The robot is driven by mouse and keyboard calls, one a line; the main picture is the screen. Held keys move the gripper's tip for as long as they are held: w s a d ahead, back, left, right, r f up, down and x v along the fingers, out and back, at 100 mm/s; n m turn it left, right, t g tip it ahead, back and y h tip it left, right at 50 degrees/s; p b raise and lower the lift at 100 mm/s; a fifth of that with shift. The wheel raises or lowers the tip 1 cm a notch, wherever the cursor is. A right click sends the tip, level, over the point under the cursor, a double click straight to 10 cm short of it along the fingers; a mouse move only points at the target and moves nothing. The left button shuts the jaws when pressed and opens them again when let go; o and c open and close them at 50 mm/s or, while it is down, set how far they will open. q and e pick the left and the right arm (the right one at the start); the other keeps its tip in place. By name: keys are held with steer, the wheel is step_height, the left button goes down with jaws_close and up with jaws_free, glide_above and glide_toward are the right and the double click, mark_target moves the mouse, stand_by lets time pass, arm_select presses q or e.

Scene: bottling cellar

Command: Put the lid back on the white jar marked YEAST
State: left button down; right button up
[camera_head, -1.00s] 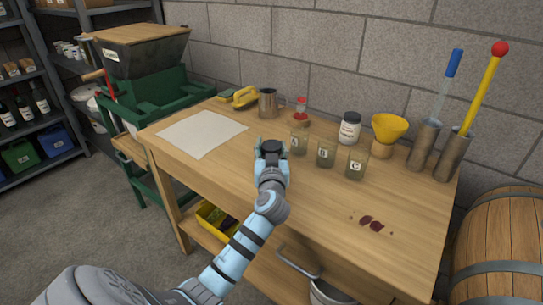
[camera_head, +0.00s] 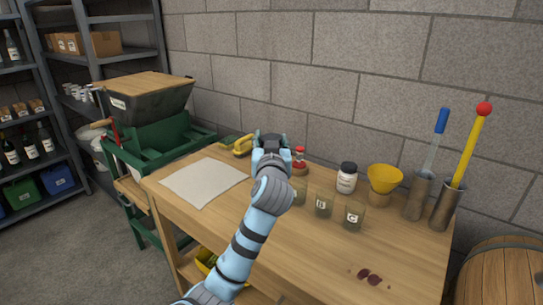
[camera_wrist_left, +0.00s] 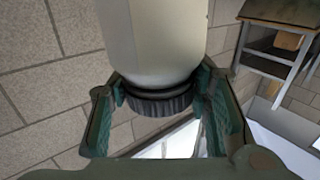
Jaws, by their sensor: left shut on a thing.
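A white jar (camera_head: 346,184) with a dark top and a label stands at the back of the bench, left of the yellow funnel. The label is too small to read. My left gripper (camera_head: 270,142) appears above the bench's back part, left of that jar and apart from it. In the left wrist view its finger pads (camera_wrist_left: 161,95) are shut on a dark ribbed lid (camera_wrist_left: 160,104). A pale white rounded body (camera_wrist_left: 153,40) lies directly against the lid in that picture; I cannot tell whether they are joined. The head view hides the held thing. My right gripper is out of view.
Glasses marked B (camera_head: 323,203) and C (camera_head: 353,215), plus one partly hidden, stand before the jar. A red-topped item (camera_head: 299,160), yellow funnel (camera_head: 385,178) and metal cylinders (camera_head: 418,196) stand nearby. A white sheet (camera_head: 205,182) lies left. Dark red spots (camera_head: 370,276) mark the front.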

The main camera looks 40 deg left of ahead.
arm_select(q)
steer(key=shift+r, duration=0.3)
stand_by(0.4)
steer(key=shift+w+d+r, duration=0.1)
steer(key=shift+r, duration=0.05)
steer(key=s+d+r+m+t+h, duration=0.1)
steer(key=d+r+m+t+h, duration=0.15)
steer(key=d+m+h, duration=0.35)
steer(key=s+d+r+m+t+h, duration=0.25)
steer(key=d+h, duration=0.25)
steer(key=d, duration=0.3)
steer(key=s+d+f+m+g+h+p, duration=0.1)
steer(key=s+d+f+h, duration=0.3)
steer(key=s+f, duration=0.4)
steer(key=s+d+f+m+g+h+p, duration=0.2)
steer(key=s+d+f+m+h, duration=0.2)
steer(key=s+f, duration=0.4)
steer(key=shift+s+d+h, duration=0.35)
steer(key=shift+d+h, duration=0.25)
steer(key=shift+d, duration=0.45)
steer(key=shift+a, duration=0.1)
